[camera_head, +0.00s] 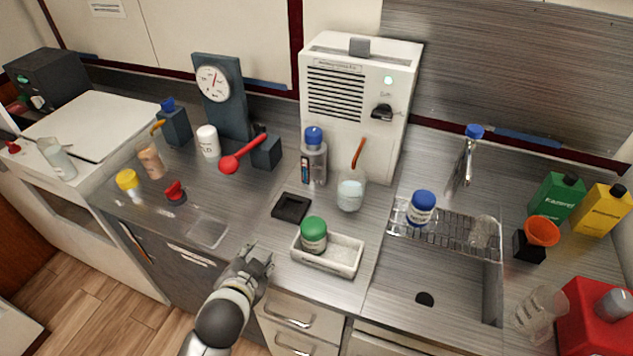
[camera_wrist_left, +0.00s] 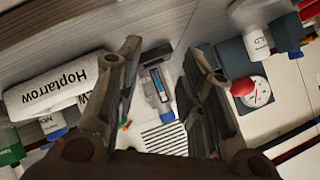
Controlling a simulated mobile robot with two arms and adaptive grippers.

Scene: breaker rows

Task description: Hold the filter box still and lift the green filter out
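A white open box (camera_head: 340,260) sits on the counter near its front edge. A green-capped jar (camera_head: 313,234) stands upright in its left part; it is the only green item in a box, and I cannot tell whether it is the filter. My left gripper (camera_head: 258,260) is just left of the box, apart from it, near the counter's front edge. In the left wrist view its two fingers (camera_wrist_left: 166,55) are spread with nothing between them. A white box marked "Hoptarrow" (camera_wrist_left: 50,85) shows there beside the left finger. My right gripper is not in view.
A black tray (camera_head: 291,208) lies behind the box. A clear bottle with blue cap (camera_head: 314,160) and a glass beaker (camera_head: 350,192) stand further back. A wire rack (camera_head: 445,235) and the sink are to the right. The counter left of the box is mostly clear.

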